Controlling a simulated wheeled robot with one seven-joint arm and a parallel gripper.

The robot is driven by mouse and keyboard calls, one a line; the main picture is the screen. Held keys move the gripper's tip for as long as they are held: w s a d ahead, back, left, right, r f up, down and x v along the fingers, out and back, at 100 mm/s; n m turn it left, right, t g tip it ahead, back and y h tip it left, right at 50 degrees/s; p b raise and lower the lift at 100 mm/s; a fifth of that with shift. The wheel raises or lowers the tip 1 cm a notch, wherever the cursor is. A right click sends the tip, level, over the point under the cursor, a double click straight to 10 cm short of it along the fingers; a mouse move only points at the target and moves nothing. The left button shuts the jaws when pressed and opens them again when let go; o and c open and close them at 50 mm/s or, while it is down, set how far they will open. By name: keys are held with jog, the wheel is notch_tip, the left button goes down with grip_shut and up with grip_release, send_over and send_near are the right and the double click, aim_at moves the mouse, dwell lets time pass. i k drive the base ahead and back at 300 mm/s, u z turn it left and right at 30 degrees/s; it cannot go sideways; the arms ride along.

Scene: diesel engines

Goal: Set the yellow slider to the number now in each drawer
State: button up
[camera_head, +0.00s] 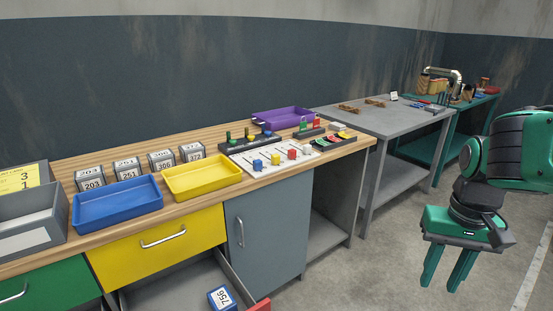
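A white slider board (272,172) lies on the wooden worktop, with blue knobs (257,165), a red knob (292,154) and a small yellowish knob (307,149) at its right end. Their scale marks are too small to read. A lower drawer (165,294) is pulled open and holds a block marked 756 (221,298); the red front (262,305) shows at the frame's bottom. The yellow drawer (158,241) and green drawer (45,286) appear closed, so their contents are hidden. My gripper (440,287) is open and empty, right of the workbench and well away from the board.
Several number blocks (126,172) stand behind a blue tray (117,202) and a yellow tray (202,177). A grey bin (28,222) with a yellow note (18,179) is at left. A purple tray (284,118) is behind. Grey floor around my gripper is clear.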

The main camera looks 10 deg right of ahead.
aim_at(275, 158)
jog(key=i, duration=1)
